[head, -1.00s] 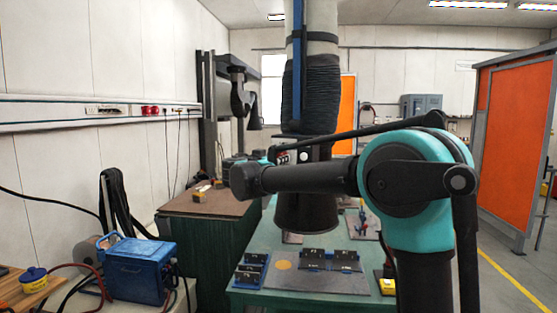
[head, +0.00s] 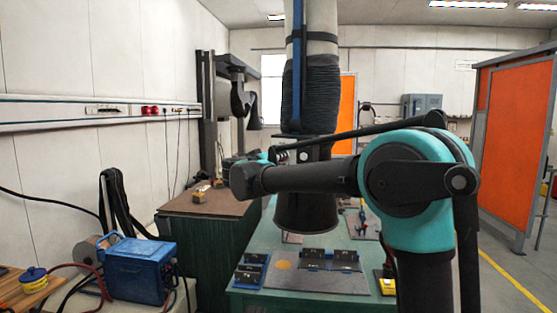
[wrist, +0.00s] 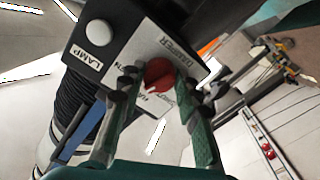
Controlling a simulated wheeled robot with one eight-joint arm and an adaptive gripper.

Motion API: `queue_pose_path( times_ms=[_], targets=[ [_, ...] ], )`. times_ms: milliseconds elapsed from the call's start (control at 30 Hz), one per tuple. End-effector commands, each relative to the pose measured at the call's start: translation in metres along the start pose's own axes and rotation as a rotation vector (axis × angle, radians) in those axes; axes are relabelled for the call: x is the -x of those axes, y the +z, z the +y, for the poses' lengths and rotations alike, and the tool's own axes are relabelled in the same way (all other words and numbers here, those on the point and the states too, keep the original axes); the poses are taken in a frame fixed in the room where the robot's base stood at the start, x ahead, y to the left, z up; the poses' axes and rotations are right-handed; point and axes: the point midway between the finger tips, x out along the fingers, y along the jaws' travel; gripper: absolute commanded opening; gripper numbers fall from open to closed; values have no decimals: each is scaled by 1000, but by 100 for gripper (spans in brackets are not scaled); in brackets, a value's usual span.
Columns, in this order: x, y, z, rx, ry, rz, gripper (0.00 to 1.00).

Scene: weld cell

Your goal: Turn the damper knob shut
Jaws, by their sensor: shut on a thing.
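The red damper knob (wrist: 158,73) sits on the light face of a dark control box (wrist: 120,32) in the wrist view. The word DAMPER is printed beside it, and smaller position marks around it are partly covered. My gripper (wrist: 160,82) has a finger on either side of the knob and is shut on it. I cannot tell which mark the knob points to. In the head view the box (head: 318,152) hangs on the extraction duct, mostly behind my arm, and the knob is hidden there.
A white LAMP button (wrist: 99,32) is close by on the same box. The ribbed duct (head: 308,95) and its dark hood (head: 305,212) hang over the green table (head: 262,240). A blue welder (head: 140,272) stands lower left, an orange screen (head: 517,140) at right.

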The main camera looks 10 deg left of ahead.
Motion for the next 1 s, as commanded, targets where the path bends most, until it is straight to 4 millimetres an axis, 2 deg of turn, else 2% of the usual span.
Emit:
queue_pose_path(
  times_ms=[700, 1000],
  targets=[
    [0, 0, 1, 677, -1, 0, 4],
    [0, -1, 1, 916, -1, 1, 4]
  ],
)
